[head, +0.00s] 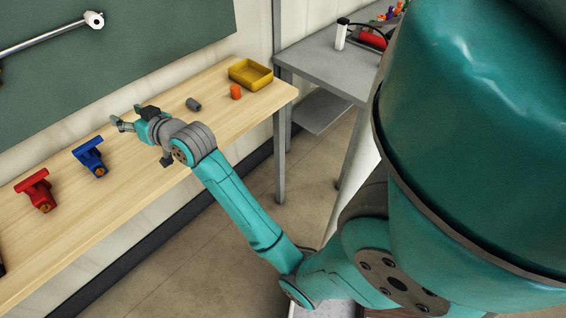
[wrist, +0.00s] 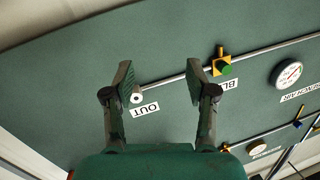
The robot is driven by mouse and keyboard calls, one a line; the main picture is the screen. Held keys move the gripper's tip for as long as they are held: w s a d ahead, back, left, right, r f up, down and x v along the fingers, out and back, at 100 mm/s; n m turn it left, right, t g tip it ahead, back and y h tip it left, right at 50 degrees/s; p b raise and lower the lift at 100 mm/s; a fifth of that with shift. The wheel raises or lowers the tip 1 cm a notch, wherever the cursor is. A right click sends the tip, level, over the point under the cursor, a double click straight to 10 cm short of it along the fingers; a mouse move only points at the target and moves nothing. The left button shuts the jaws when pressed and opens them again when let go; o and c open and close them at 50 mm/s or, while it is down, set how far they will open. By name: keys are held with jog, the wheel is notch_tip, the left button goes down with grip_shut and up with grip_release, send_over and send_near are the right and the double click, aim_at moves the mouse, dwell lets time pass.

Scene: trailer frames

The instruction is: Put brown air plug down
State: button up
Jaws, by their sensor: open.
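My gripper (head: 122,121) is over the wooden table, with its fingers pointing left toward the green wall board. In the wrist view my gripper (wrist: 161,80) has its two fingers spread wide, with nothing between them. No loose piece that is clearly a brown air plug shows in either view. A small orange plug-like piece (head: 235,91) and a grey one (head: 193,104) stand on the table to the right of my gripper. A blue fitting (head: 90,157) and a red fitting (head: 37,190), each with an orange-brown round part, are to its left.
A yellow tray (head: 250,74) is at the table's right end. The green board (wrist: 60,95) carries pipes, a gauge (wrist: 287,73), a yellow valve with a green part (wrist: 224,66) and an OUT label (wrist: 145,110). A grey side table (head: 325,72) stands beyond. The table's near strip is bare.

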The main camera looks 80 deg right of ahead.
jog(key=s+a+f+n+y, duration=0.2)
jog(key=s+a+f, duration=1.5)
jog(key=s+a+n+y, duration=0.2)
jog(key=s+a, duration=0.3)
jog(key=s, duration=0.8)
jog(key=s+a+r+n+g+y, duration=0.1)
jog(key=s+a, duration=0.4)
jog(key=s, duration=0.8)
jog(key=shift+n+y, duration=0.4)
jog(key=shift+n, duration=0.3)
